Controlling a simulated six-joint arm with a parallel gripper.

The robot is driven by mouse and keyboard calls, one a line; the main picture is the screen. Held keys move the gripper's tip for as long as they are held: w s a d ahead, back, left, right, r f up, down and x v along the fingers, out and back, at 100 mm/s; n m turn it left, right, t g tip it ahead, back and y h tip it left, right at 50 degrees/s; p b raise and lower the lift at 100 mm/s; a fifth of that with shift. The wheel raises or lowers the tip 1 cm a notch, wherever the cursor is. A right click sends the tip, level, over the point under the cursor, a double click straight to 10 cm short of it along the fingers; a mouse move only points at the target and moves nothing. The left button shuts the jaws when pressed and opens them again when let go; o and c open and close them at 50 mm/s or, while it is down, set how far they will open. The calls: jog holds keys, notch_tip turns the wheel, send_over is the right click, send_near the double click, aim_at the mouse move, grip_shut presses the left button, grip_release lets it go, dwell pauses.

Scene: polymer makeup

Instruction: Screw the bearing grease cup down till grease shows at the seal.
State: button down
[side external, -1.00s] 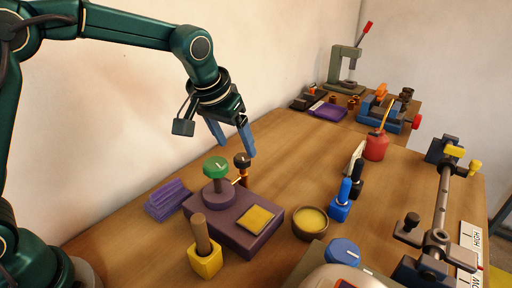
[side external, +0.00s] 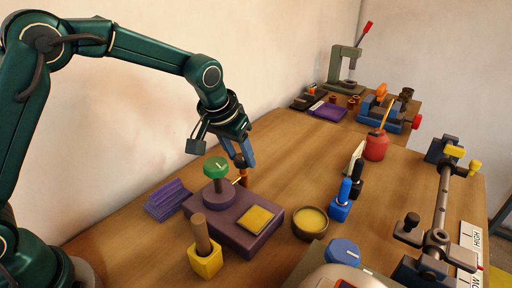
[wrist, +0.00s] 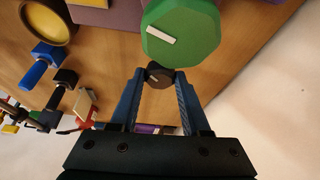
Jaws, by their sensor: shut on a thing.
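A small dark round cap (side external: 239,160) with a pale mark, taken as the grease cup, sits on a thin brass-coloured stem (side external: 243,178) at the back of the purple block (side external: 231,232). My gripper (side external: 243,163) points down, with its blue fingers shut on the cap from both sides. In the wrist view the cap (wrist: 158,75) shows between the fingertips. A larger green knob (side external: 216,167) with a white mark stands close by on the block and fills the top of the wrist view (wrist: 181,30). The seal and any grease at it cannot be made out.
A yellow pad (side external: 257,217) lies on the block. A yellow holder (side external: 205,262) with a brown handle stands in front. A bowl of yellow paste (side external: 310,222) and blue and black bottles are to the right. A ribbed purple piece (side external: 168,200) lies left.

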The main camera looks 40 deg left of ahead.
jog(key=shift+m, duration=0.3)
jog(key=m, duration=0.1)
jog(key=m+h, duration=0.1)
jog(key=m, duration=0.1)
jog(key=shift+a+h, duration=0.2)
jog(key=shift+h, duration=0.1)
jog(key=shift+a+m+g+h, duration=0.1)
jog(key=shift+m+g+h, duration=0.45)
jog(key=shift+m, duration=1.45)
jog(key=shift+c, duration=1.8)
grip_release()
jog(key=shift+v, duration=2.55)
